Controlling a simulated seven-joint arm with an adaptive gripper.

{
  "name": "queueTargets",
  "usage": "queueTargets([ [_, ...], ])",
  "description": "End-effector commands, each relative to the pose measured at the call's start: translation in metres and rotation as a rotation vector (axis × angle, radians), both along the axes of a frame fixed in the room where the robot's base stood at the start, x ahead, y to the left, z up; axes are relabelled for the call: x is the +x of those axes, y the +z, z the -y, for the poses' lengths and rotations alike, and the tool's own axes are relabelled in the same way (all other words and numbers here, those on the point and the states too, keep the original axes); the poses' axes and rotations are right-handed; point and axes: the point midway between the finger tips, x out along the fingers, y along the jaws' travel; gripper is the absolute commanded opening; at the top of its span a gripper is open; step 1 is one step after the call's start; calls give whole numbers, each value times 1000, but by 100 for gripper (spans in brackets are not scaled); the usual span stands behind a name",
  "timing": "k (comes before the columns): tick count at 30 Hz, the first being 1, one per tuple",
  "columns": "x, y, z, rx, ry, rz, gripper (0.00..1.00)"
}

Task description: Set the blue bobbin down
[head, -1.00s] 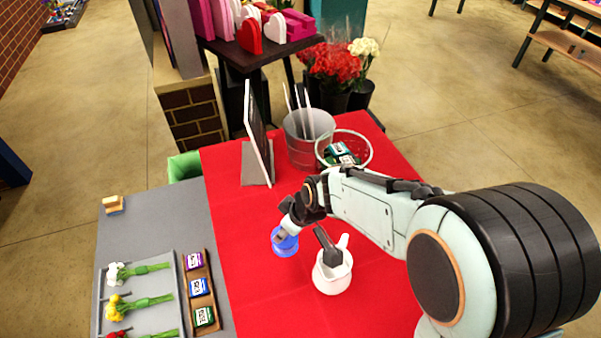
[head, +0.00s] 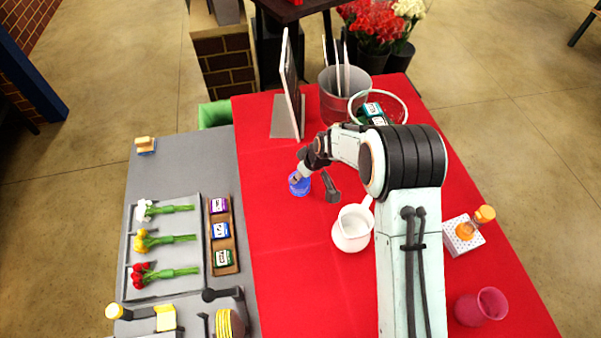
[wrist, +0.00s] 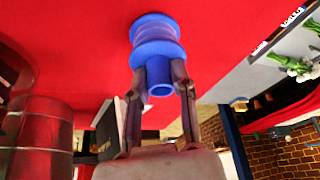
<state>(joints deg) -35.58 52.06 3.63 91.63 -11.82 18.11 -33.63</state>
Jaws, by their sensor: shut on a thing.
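The blue bobbin (head: 299,184) is at the left part of the red cloth (head: 290,270) in the head view. My gripper (head: 302,173) is above it and shut on it. In the wrist view my two fingers (wrist: 160,82) grip the narrow end of the blue bobbin (wrist: 156,42), with its wide flange toward the red cloth (wrist: 80,30). The flange is at or very close to the cloth; I cannot tell whether it touches.
A white pitcher (head: 352,228) stands to the right and nearer. A tablet stand (head: 287,118), metal bucket (head: 335,108) and wire basket (head: 406,105) are behind. The grey mat (head: 180,165) at left bears a flower tray (head: 165,280) and a wooden cartridge holder (head: 232,245). Cloth in front is clear.

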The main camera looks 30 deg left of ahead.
Motion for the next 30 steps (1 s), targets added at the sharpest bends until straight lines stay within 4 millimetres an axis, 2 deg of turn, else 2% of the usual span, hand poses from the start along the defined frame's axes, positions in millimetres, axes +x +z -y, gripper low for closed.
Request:
queueTargets([
  [6, 0, -4, 0, 0, 0, 0, 0],
  [7, 0, -3, 0, 0, 0, 0, 32],
  [9, 0, -3, 0, 0, 0, 0, 49],
  [20, 0, 2, 0, 0, 0, 0, 49],
  [23, -1, 16, 6, 2, 0, 1, 49],
  [30, -6, 68, 27, 2, -2, 4, 49],
])
